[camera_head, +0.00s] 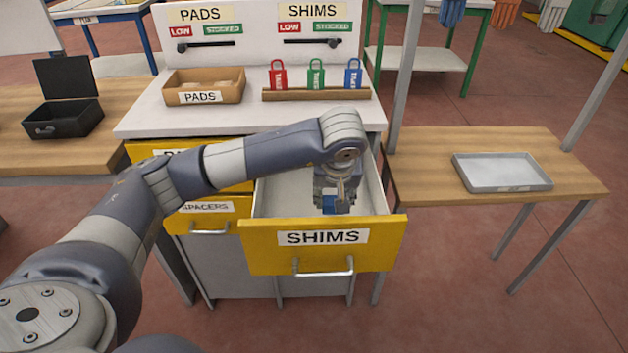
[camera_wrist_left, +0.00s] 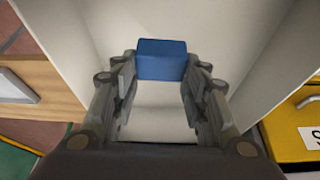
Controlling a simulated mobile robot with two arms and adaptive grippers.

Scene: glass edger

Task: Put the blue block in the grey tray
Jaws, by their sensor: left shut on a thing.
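The blue block (camera_head: 330,205) is inside the open SHIMS drawer (camera_head: 270,255), partly hidden by my left gripper (camera_head: 336,200). The gripper points down into the drawer and is shut on the block. In the left wrist view the blue block (camera_wrist_left: 162,60) sits between the fingertips of my left gripper (camera_wrist_left: 160,75), with the pale drawer inside around it. I cannot tell whether the block touches the drawer floor. The grey tray (camera_head: 503,172) lies empty on the wooden table at the right. My right gripper is not in view.
A PADS box (camera_head: 204,87) and red, green and blue padlocks (camera_head: 316,76) stand on the cabinet top. A black open box (camera_head: 65,115) is at the left.

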